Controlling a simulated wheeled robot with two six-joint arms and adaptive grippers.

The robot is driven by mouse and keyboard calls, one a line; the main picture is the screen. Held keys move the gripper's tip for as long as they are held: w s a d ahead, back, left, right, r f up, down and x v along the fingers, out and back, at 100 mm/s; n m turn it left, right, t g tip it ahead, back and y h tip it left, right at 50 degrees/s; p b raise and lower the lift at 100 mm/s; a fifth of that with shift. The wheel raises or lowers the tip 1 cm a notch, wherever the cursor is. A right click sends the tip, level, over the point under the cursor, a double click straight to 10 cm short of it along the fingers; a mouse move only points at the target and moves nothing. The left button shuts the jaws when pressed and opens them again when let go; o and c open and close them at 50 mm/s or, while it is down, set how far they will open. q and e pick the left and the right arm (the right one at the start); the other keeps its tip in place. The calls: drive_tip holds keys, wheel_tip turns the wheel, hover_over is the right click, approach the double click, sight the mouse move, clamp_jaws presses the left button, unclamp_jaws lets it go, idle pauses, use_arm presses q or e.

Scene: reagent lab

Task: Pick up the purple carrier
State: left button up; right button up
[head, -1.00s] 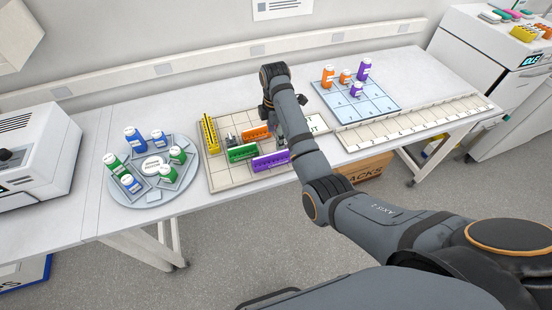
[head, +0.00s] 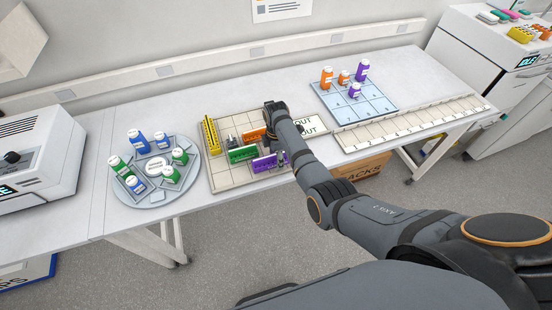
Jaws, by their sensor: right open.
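The purple carrier (head: 262,164) stands on the beige gridded board (head: 226,182), near its front right part. My right gripper (head: 281,156) is open at the right end of the purple carrier, pointing down. The arm hides part of the gripper and the board's right side. I cannot tell whether the fingers touch the carrier. My left gripper does not show.
A green carrier (head: 241,154), an orange carrier (head: 254,134) and a yellow carrier (head: 211,136) stand close by on the board. A round tray (head: 152,198) with several bottles is at left. A blue gridded mat (head: 380,101) with bottles is at right.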

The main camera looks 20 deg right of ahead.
clamp_jaws()
idle(0.3)
drive_tip(key=shift+r, duration=0.1)
